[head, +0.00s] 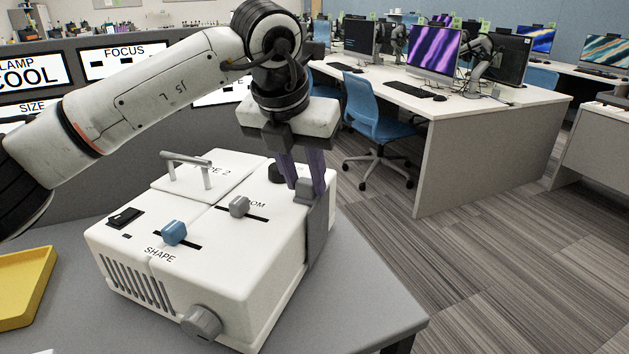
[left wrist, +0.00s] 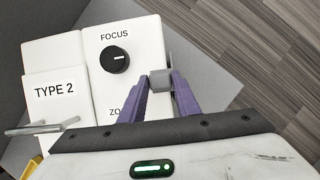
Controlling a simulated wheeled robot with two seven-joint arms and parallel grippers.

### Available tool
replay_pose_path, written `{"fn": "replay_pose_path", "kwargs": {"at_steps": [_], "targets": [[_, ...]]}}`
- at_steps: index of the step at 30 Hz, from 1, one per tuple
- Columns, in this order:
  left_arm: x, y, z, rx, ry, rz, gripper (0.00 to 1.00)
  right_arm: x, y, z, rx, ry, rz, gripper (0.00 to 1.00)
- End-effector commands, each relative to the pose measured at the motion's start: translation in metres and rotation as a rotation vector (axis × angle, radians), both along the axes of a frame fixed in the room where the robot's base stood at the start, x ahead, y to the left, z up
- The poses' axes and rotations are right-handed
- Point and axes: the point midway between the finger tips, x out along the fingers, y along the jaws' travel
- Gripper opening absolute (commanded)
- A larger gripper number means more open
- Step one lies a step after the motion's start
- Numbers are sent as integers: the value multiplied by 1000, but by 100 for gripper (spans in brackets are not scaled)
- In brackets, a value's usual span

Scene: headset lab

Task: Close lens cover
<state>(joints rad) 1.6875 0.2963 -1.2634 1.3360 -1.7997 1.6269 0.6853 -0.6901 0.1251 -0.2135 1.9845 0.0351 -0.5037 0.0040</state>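The white box-shaped device (head: 215,285) stands on the grey table. The grey lens cover (head: 318,230) is an upright plate along the device's right side, with a block-like tab (left wrist: 160,81) at its top. My left gripper (head: 305,188) points down over the device's right edge. Its purple fingers (left wrist: 158,80) lie on either side of the tab and appear to touch it. The opening behind the cover is hidden. My right gripper is in neither view.
The device carries a black focus knob (left wrist: 116,60), a grey zoom slider (head: 239,206), a blue shape slider (head: 174,232), a front grey knob (head: 201,324) and a TYPE 2 lid with a handle (head: 188,160). A yellow tray (head: 22,290) sits left. Open floor lies right of the table.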

Motion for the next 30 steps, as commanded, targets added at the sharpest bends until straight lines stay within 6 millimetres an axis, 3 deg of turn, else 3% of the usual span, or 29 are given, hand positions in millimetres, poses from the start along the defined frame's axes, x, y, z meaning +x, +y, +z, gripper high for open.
{"fn": "replay_pose_path", "kwargs": {"at_steps": [3, 14, 24, 30], "targets": [[0, 0, 0, 0, 0, 0, 45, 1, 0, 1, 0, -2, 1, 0], [-2, -1, 7, 0, -1, -2, 45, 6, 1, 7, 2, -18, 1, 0], [-24, 7, 64, 1, -3, -1, 45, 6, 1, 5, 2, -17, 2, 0], [-34, 10, 89, 0, 0, -1, 45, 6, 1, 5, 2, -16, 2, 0]]}}
